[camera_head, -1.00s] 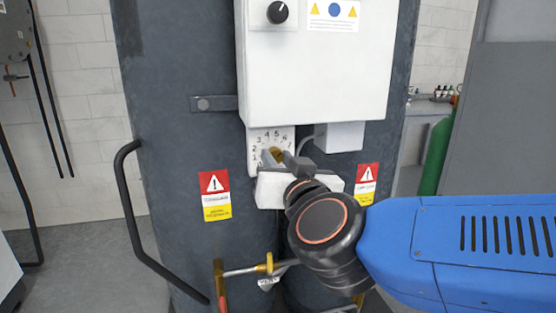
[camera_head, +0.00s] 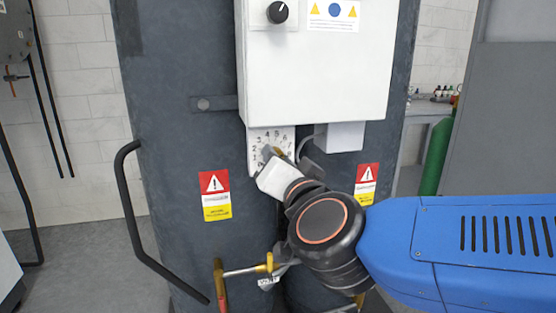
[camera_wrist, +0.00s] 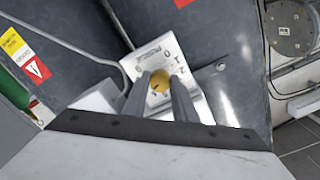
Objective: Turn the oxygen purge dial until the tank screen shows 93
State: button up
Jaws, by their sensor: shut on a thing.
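The oxygen purge dial is a small yellow knob (camera_wrist: 160,82) on a white numbered plate (camera_head: 257,158) under the white control box. The plate also shows in the wrist view (camera_wrist: 155,50). My gripper (camera_wrist: 162,84) is shut on the knob, with one grey finger on each side of it. In the head view my gripper (camera_head: 275,155) reaches up to the plate from the lower right and hides part of the knob and numbers. No tank screen with a readable number shows in either view.
The white control box (camera_head: 315,65) with a black knob (camera_head: 277,12) is above the plate. Warning labels (camera_head: 215,196) are on the dark tanks. A black handle (camera_head: 128,200) bends out at the left. Yellow-fitted pipework (camera_head: 245,271) is below my wrist.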

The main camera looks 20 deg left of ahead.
jog(key=o, duration=1)
jog(key=shift+o, duration=0.2)
jog(key=v, duration=1.7)
jog(key=shift+s, duration=0.2)
